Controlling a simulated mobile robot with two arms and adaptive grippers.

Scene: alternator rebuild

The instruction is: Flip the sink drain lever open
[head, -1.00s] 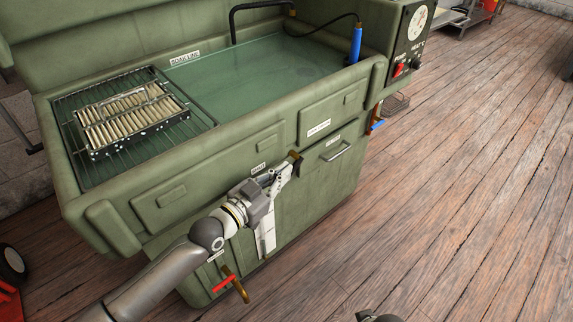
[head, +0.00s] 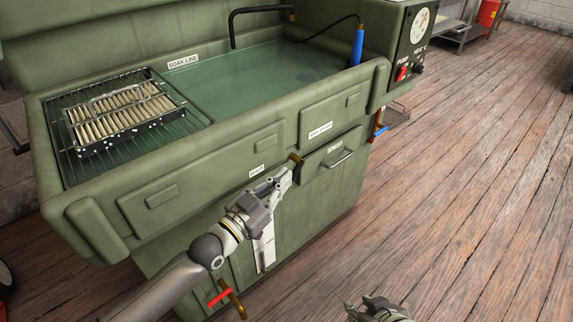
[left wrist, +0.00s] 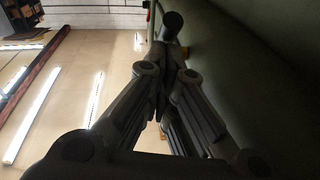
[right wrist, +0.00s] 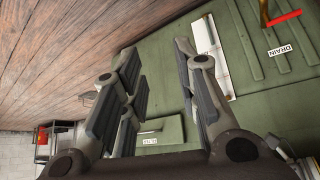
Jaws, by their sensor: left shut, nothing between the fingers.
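A small lever with a brass mount and a dark grip (head: 297,170) sits on the green sink's (head: 270,135) front, under the rim. My left gripper (head: 288,180) is shut and empty, its fingertips right beside this lever. In the left wrist view the dark round-ended grip (left wrist: 173,25) shows just past the closed fingertips; I cannot tell if they touch. A red handle on a brass pipe (head: 220,296) is low on the cabinet; in the right wrist view this red handle (right wrist: 285,18) is near a DRAIN label. My right gripper (right wrist: 157,58) is open and empty.
A wire rack with a metal basket (head: 125,118) covers the basin's left end. A white vertical panel (head: 263,250) is on the cabinet front below my left gripper. A drawer handle (head: 339,160) is to the right. The wooden floor (head: 460,200) at right is clear.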

